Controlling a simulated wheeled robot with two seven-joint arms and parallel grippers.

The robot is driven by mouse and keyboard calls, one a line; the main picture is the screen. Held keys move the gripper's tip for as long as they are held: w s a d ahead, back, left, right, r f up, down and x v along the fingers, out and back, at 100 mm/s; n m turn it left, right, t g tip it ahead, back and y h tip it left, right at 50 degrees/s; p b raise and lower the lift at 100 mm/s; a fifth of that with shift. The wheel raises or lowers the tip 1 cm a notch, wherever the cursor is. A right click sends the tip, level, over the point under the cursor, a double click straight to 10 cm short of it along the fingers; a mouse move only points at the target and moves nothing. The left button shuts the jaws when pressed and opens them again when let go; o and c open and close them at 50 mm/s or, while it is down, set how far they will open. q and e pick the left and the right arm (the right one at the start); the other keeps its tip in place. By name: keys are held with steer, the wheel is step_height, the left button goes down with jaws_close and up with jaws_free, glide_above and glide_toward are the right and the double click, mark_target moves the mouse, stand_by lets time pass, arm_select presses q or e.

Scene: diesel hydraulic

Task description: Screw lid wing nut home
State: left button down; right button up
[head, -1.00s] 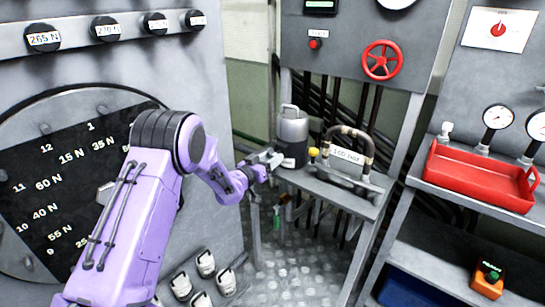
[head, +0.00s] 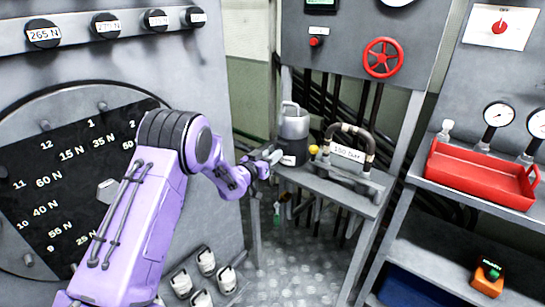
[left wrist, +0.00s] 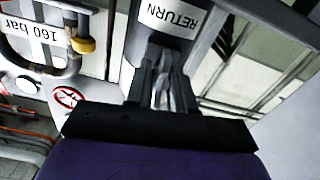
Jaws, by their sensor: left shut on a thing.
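A grey canister (head: 293,128) with a top handle and a dark lower part stands on the small grey shelf. My left gripper (head: 273,157) is at its left front side, low down. In the left wrist view my left gripper (left wrist: 162,95) is shut in front of the dark part with the RETURN label (left wrist: 165,18). A small light metal piece, which looks like the wing nut, shows between the fingers. The fingers hide most of it, and I cannot tell how far it is screwed on. My right gripper is not in view.
A yellow knob (head: 313,149) and a dark handle with a bar label (head: 348,152) are right of the canister. A red tray (head: 480,178) lies on the right bench. A red handwheel (head: 383,58) is on the panel behind. Dark hoses run behind the shelf.

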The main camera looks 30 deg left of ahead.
arm_select(q)
steer(key=m+b, duration=0.3)
steer(key=m, duration=0.2)
steer(key=shift+f, duration=0.2)
steer(key=m+b, duration=0.3)
steer(key=m, duration=0.1)
steer(key=shift+m, duration=0.3)
steer(key=m+b, duration=0.5)
steer(key=shift+f, duration=0.1)
steer(key=m+b, duration=0.3)
steer(key=shift+m, duration=0.4)
steer(key=shift+r+m+b, duration=0.2)
steer(key=shift+m+b, duration=0.25)
steer(key=shift+m, duration=0.15)
steer(key=c, duration=1)
jaws_free()
steer(key=shift+r, duration=0.1)
steer(key=shift+s, duration=0.1)
